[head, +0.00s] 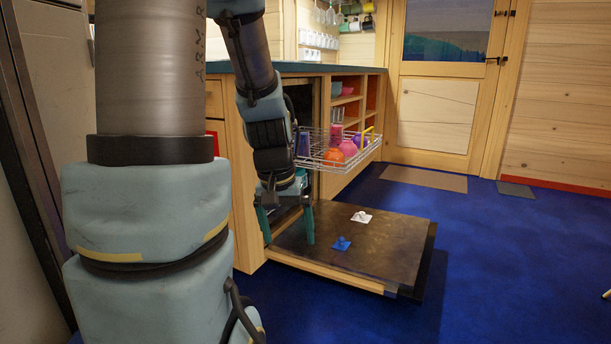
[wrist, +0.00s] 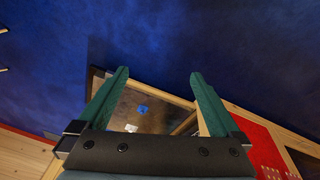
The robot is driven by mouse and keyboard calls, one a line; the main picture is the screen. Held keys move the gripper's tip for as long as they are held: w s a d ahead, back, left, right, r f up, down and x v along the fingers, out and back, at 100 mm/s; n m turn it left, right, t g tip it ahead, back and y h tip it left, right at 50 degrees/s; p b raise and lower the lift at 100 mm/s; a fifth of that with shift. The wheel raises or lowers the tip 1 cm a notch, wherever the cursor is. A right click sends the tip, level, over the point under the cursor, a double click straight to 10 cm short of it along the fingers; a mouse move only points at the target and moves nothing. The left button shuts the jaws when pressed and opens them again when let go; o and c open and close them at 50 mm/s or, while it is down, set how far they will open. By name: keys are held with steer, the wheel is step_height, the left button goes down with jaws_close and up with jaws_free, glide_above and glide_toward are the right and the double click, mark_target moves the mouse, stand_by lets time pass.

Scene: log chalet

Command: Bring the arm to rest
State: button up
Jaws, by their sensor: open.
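My arm rises at the left of the head view and bends over, with its end hanging down in front of the open dishwasher. My gripper (head: 286,222) points downward at the left side of the lowered dishwasher door (head: 390,249). Its two teal fingers are apart with nothing between them. In the wrist view my gripper (wrist: 159,76) is also open and empty, with the dark door and blue floor beyond it. I cannot tell the exact gap between the fingertips and the door.
A wire rack (head: 311,163) with colourful dishes sticks out above the door, just right of my gripper. A small blue item (head: 342,243) and a small white item (head: 361,217) lie on the door.

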steer(key=s+a+r+y+p, duration=0.1)
steer(key=s+a+p, duration=0.15)
steer(key=s, duration=0.25)
step_height(320, 180, up, 37)
steer(key=p, duration=3.6)
steer(key=shift+w+a+r+n, duration=0.15)
steer(key=shift+a+r+n, duration=0.05)
steer(key=shift+a+n, duration=0.1)
